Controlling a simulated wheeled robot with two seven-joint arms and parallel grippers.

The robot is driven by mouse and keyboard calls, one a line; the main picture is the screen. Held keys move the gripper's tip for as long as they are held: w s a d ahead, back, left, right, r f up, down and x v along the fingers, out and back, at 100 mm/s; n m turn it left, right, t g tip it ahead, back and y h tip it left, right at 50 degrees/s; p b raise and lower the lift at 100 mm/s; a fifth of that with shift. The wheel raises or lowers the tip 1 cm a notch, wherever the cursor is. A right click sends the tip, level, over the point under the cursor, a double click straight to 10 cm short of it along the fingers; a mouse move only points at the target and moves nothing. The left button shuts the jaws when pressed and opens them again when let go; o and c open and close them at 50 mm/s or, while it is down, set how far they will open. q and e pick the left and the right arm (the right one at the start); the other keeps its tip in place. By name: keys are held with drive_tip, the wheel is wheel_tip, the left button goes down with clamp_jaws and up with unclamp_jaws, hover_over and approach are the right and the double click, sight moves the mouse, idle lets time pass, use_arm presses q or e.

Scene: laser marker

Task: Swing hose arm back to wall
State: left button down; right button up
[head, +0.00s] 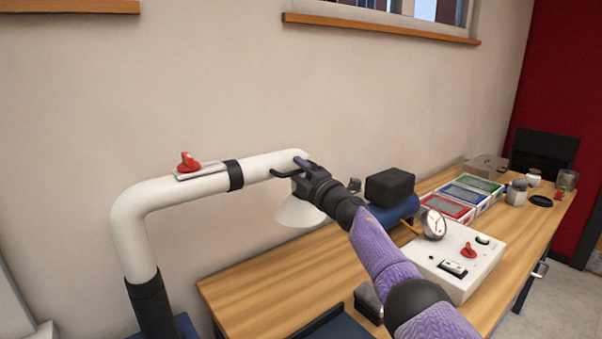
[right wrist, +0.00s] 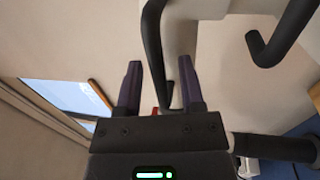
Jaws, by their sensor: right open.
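The white hose arm (head: 190,187) rises at the left, bends and runs right along the wall, with a black joint band (head: 235,175) and a flared white hood (head: 297,213) at its end. A black handle (head: 286,173) sits at that end. My right gripper (head: 302,166) is at the handle, with its arm reaching in from the lower right. In the right wrist view its two purple fingers (right wrist: 160,88) are apart, and a black handle bar (right wrist: 153,45) shows between them. I cannot tell whether they touch it. My left gripper is not in view.
A wooden bench (head: 275,290) runs along the wall. A red valve lever (head: 187,162) sits on the hose. Open wall lies above the hose.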

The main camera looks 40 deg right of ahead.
drive_tip(key=shift+s, duration=0.1)
drive_tip(key=shift+s+p, duration=0.3)
drive_tip(key=p+v, duration=0.1)
drive_tip(key=v, duration=0.8)
drive_tip(key=shift+p, duration=0.3)
drive_tip(key=shift+a+f, duration=0.1)
drive_tip(key=shift+s, duration=0.15)
